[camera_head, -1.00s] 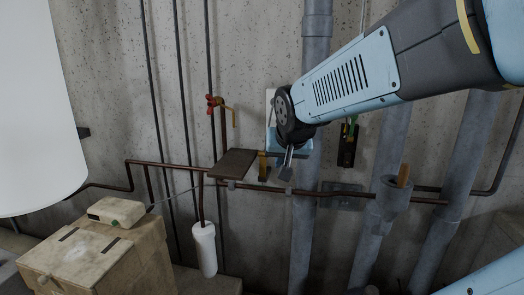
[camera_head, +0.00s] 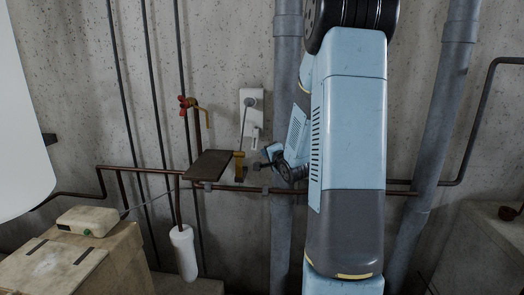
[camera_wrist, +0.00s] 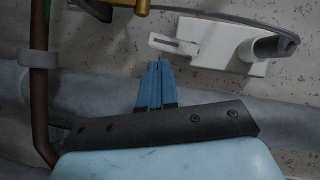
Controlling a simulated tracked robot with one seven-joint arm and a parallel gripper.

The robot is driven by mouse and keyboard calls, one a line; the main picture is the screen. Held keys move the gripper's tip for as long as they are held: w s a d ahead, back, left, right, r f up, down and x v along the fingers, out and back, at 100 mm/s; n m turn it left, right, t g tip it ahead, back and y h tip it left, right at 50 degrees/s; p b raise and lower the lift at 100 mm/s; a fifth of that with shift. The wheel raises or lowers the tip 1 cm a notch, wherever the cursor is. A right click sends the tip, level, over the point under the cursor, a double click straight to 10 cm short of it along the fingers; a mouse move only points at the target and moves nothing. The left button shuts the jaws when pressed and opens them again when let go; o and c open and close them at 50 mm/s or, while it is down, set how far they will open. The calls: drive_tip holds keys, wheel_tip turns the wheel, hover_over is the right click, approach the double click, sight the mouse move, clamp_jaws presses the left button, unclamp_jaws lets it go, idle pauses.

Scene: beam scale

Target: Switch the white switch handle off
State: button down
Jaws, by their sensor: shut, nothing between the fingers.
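The white switch (camera_head: 254,104) is a pale upright plate on the concrete wall, with a grey cable from a knob near its top. Its white handle (camera_head: 255,136) sticks out at the lower part. In the wrist view the white switch body (camera_wrist: 228,42) is at the upper right, and the handle (camera_wrist: 174,45) points left from it. My gripper (camera_head: 260,164) is just below the handle in the head view. In the wrist view its blue fingers (camera_wrist: 156,68) are together and empty, a little below the handle with a visible gap.
A brown shelf (camera_head: 208,165) and a brass-coloured piece (camera_head: 239,166) are left of my gripper, near a rusty horizontal pipe (camera_head: 140,168). A red valve (camera_head: 187,103) is up to the left. A thick grey vertical pipe (camera_head: 287,60) stands right of the switch.

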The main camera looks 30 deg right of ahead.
sight(255, 139)
drive_tip(key=d+f+m+t, duration=0.1)
drive_tip(key=d, duration=0.1)
drive_tip(key=d+f+m+t, duration=0.1)
drive_tip(key=f+m, duration=0.1)
drive_tip(key=shift+d+f+m, duration=0.2)
drive_tip(key=shift+d+m, duration=0.1)
drive_tip(key=shift+d, duration=0.05)
drive_tip(key=shift+w, duration=0.1)
drive_tip(key=w, duration=1)
drive_tip(key=shift+r, duration=0.35)
drive_tip(key=shift+s, duration=0.1)
